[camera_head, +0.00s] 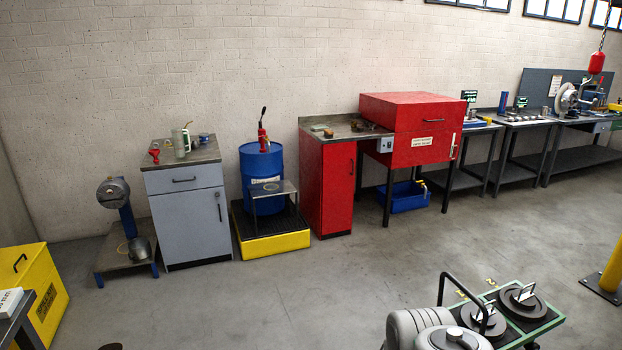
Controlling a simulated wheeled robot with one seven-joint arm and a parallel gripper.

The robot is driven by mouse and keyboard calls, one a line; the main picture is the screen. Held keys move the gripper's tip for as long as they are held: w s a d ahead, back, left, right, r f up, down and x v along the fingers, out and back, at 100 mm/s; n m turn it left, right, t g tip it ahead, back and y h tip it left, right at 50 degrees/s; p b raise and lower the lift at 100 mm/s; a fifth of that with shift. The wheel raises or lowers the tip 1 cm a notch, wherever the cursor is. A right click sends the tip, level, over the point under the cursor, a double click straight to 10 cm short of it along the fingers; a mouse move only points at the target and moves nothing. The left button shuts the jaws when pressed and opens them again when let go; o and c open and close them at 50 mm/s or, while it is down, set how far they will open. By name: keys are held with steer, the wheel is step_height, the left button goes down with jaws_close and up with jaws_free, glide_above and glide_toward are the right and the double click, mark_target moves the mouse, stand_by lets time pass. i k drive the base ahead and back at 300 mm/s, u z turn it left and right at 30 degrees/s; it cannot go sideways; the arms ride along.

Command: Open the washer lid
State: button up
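The red parts washer (415,149) stands on dark legs against the back wall, right of centre. Its red lid (405,103) lies shut on top. A dark bar handle (433,120) shows on the upper front. A pale label and a small grey switch box (385,145) are on its front. My gripper is not in view, so whether it is open or shut does not show.
A red cabinet (327,190) with a cluttered worktop adjoins the washer's left side. A blue bin (405,196) sits beneath the washer. A green-edged rack (520,326) with dark discs is at bottom right. The floor before the washer is clear.

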mark_target(398, 111)
steer(key=z, duration=0.1)
steer(key=i, duration=2.7)
steer(key=z, duration=0.25)
steer(key=i, duration=1.65)
steer(key=z, duration=0.1)
